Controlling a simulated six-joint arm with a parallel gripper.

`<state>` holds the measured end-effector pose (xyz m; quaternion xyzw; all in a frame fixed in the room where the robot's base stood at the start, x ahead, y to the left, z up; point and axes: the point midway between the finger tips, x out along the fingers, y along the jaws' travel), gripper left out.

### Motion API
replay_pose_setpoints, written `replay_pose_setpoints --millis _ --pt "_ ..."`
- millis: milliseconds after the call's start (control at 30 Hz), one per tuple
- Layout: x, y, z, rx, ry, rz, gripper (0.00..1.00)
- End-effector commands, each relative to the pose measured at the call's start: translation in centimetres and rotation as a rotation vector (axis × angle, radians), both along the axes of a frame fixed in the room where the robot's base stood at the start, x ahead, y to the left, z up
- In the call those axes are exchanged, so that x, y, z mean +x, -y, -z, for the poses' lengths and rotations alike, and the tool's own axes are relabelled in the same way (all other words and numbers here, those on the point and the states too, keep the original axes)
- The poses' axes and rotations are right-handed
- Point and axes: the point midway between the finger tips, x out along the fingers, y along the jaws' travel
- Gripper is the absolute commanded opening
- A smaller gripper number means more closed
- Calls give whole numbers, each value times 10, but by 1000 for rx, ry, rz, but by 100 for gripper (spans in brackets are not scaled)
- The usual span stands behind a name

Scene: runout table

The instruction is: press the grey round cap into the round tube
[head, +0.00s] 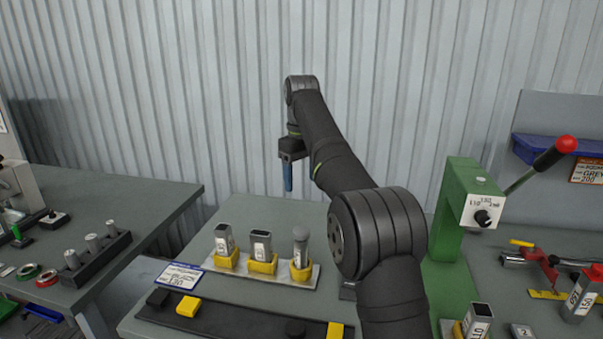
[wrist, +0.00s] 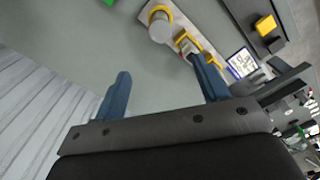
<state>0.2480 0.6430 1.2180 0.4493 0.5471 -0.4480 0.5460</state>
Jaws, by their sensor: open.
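The round tube (head: 300,257) stands upright in a yellow collar, rightmost of three tubes on a pale plate. A grey round cap (head: 300,234) sits on its top; how deep it sits I cannot tell. In the wrist view the grey cap (wrist: 160,29) shows from above, near the yellow collar. My gripper (head: 288,188) is in the air above and behind the tubes, fingers pointing down, apart from the cap. In the wrist view my gripper (wrist: 161,74) has its two blue fingers wide apart with nothing between them.
A square tube (head: 223,240) and a rectangular tube (head: 260,245) stand left of the round one. In front lies a dark strip (head: 235,320) with black and yellow pieces. A green press (head: 462,205) with a red-knobbed lever stands right. A sign (head: 180,275) is at front left.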

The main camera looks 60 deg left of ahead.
Motion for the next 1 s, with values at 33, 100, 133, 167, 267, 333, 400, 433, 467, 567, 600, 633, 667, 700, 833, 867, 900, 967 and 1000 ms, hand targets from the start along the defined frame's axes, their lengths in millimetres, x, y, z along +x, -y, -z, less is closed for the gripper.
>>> replay_pose_setpoints --millis 33,100,133,167,267,333,400,433,467,567,600,633,667,700,833,867,900,967,1000 --pt "0 0 -3 0 0 0 68" --pt "0 0 -6 1 0 0 68" --pt "0 0 -7 0 0 0 68" --pt "0 0 -7 0 0 0 68" --pt "0 0 -8 -1 0 0 68" --pt "0 0 -8 -1 0 0 68" --pt "0 0 -8 -1 0 0 68" --pt "0 0 -8 0 0 0 68" --pt "0 0 -8 0 0 0 66" --pt "0 0 -7 2 2 9 46" --pt "0 0 -6 6 4 20 38" --pt "-1 0 -5 9 7 33 32" --pt "-1 0 -4 13 10 51 26" --pt "-1 0 -1 22 16 81 18" --pt "-3 -1 13 63 41 226 0" --pt "-3 0 16 77 48 268 0" --pt "-4 0 22 95 56 324 0" --pt "-5 2 31 124 64 408 0" --pt "-6 3 36 146 70 462 0"
